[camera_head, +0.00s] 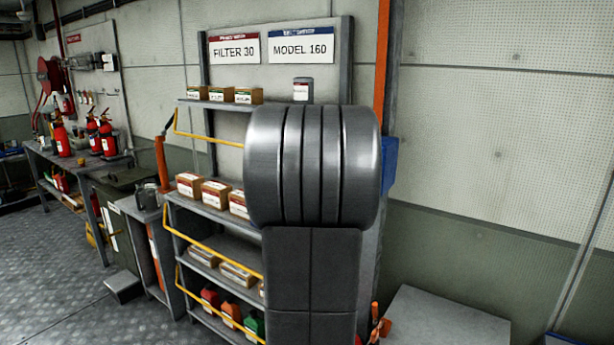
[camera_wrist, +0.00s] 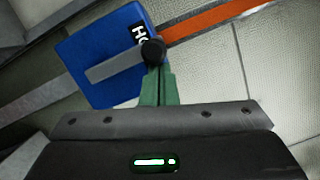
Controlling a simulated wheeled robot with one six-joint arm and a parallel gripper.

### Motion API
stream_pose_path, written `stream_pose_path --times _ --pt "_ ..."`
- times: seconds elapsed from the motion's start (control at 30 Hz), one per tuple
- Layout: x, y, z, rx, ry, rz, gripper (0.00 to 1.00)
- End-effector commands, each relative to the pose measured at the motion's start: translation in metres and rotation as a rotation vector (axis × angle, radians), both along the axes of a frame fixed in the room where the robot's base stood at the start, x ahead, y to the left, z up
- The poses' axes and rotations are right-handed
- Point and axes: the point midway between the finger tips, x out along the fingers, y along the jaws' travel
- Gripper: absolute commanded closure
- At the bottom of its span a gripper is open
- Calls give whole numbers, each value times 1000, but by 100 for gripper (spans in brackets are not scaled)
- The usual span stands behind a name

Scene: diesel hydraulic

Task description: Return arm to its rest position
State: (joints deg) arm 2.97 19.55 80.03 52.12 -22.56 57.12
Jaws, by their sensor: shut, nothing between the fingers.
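My arm stands raised in the head view, a ribbed grey joint (camera_head: 312,165) above a dark link, covering part of the shelf rack. My gripper (camera_wrist: 155,72) shows in the wrist view, its green fingers shut together with nothing between them. Just beyond the fingertips is a black knob (camera_wrist: 152,51) at the end of a grey bar (camera_wrist: 112,66). The bar crosses in front of a blue box (camera_wrist: 100,40) with partly hidden lettering. I cannot tell whether the fingertips touch the knob. In the head view the gripper is hidden behind the arm.
The shelf rack (camera_head: 225,105) holds cardboard boxes (camera_head: 215,192) and a grey canister (camera_head: 303,90). A workbench (camera_head: 75,160) with red extinguishers stands left. A grey surface (camera_head: 445,318) lies lower right; floor is open lower left.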

Motion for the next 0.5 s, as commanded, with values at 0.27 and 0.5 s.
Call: stream_pose_path --times 0.27,0.5 --pt "-10 -14 -17 104 -71 -1 100" --pt "-16 -24 -26 236 -160 -2 100"
